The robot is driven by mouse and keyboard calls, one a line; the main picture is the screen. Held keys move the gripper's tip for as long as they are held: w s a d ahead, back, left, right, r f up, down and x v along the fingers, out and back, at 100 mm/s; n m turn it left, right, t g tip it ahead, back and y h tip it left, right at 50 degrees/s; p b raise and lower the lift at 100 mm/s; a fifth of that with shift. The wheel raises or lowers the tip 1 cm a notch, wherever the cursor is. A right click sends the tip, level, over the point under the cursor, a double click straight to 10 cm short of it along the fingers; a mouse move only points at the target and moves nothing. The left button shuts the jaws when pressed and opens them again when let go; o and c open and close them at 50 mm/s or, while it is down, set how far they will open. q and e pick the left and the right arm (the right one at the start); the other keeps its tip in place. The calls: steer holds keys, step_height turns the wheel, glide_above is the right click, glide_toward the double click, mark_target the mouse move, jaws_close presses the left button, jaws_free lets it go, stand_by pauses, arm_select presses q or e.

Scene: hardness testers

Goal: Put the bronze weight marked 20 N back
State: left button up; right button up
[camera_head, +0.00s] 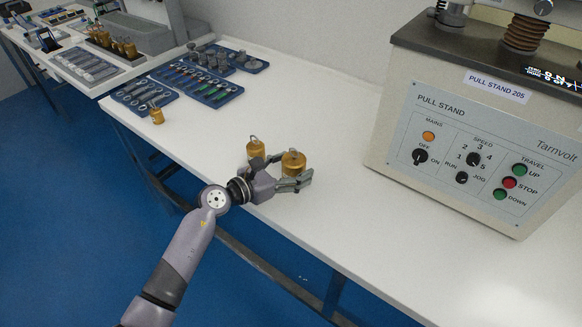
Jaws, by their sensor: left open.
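Three bronze weights with hooks on top stand on the white bench, and no marking is legible, so I cannot tell which is 20 N. One weight (293,161) stands at the fingers of my left gripper (294,172). The gripper is open, its fingers reaching around the lower part of that weight; I cannot tell whether they touch it. A second weight (256,147) stands just behind the gripper, to the left. A third weight (157,116) stands farther left near the bench's front edge. More bronze weights (126,48) stand in a row at the back left. My right gripper is not in view.
The pull stand (472,150) with its control panel fills the right. Blue trays (200,82) of tools and small parts lie behind left, with a tray of grey pieces (85,65) beyond. The white bench top (330,110) is clear between the weights and the stand.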

arm_select(q)
steer(key=shift+s+a, duration=0.1)
steer(key=v, duration=1.1)
steer(key=shift+s, duration=0.1)
steer(key=shift+s+a+r, duration=0.15)
steer(key=shift+s+a, duration=0.1)
